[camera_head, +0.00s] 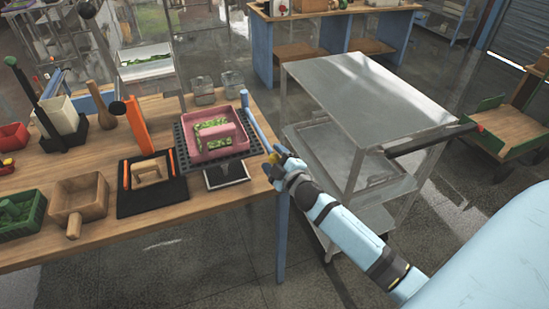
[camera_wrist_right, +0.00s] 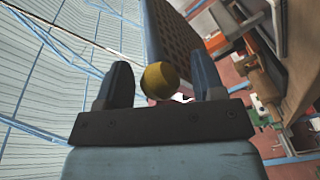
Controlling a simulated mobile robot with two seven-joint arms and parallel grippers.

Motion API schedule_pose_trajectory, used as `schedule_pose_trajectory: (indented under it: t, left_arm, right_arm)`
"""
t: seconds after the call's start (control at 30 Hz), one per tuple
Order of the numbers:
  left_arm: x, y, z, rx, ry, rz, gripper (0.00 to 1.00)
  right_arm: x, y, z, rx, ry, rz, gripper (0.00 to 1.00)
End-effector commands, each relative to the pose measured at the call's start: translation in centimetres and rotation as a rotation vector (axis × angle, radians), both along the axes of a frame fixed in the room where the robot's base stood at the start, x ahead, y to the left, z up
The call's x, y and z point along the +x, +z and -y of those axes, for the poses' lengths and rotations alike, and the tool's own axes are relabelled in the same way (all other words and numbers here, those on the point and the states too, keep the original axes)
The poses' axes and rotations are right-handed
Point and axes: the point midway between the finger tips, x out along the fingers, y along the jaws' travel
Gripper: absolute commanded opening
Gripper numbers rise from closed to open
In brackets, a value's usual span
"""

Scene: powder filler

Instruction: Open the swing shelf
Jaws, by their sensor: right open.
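The swing shelf (camera_head: 180,146) is a dark perforated plate at the right end of the wooden table, with a pink container (camera_head: 190,147) holding green pieces on it. A small yellow knob (camera_head: 273,158) shows at the shelf's right side. My right gripper (camera_head: 277,163) is at this knob, just beyond the table's right edge. In the right wrist view, the open fingers (camera_wrist_right: 160,65) stand on either side of the round yellow knob (camera_wrist_right: 159,82), with the perforated shelf (camera_wrist_right: 176,38) behind. I cannot tell whether the fingers touch the knob. My left gripper is not in view.
The wooden table (camera_head: 130,230) holds a wooden box (camera_head: 80,195), a green tray (camera_head: 22,215) and a black-and-orange stand (camera_head: 152,190) left of the shelf. A light blue bar (camera_head: 258,122) rises beside the shelf. A metal cart (camera_head: 365,95) stands close on the right.

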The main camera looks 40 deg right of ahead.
Motion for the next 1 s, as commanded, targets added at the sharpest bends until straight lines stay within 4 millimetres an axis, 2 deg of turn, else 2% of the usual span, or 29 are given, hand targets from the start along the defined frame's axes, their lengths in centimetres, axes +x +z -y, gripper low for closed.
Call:
schedule_pose_trajectory:
  t: [0.17, 0.4, 0.43, 0.47, 0.77, 1.0]
  left_arm:
    - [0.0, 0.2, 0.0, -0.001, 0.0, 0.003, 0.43]
    - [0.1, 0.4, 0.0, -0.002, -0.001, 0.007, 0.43]
    - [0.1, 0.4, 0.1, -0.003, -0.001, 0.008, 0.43]
    - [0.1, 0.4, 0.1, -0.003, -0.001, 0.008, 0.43]
    - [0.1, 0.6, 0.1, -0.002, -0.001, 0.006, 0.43]
    - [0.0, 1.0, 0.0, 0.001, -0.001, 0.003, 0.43]
  right_arm:
    - [0.0, 0.0, 0.0, 0.0, 0.0, 0.0, 0.62]
    - [0.0, 0.0, 0.0, 0.0, 0.0, 0.0, 0.09]
    - [0.0, 0.0, 0.0, 0.0, 0.0, 0.0, 0.03]
    - [0.0, 0.0, 0.0, 0.0, 0.0, 0.0, 0.0]
    - [-0.2, 0.0, 0.6, -0.002, 0.019, -0.001, 0.0]
    - [-0.6, 0.1, 2.7, -0.007, 0.09, -0.002, 0.0]
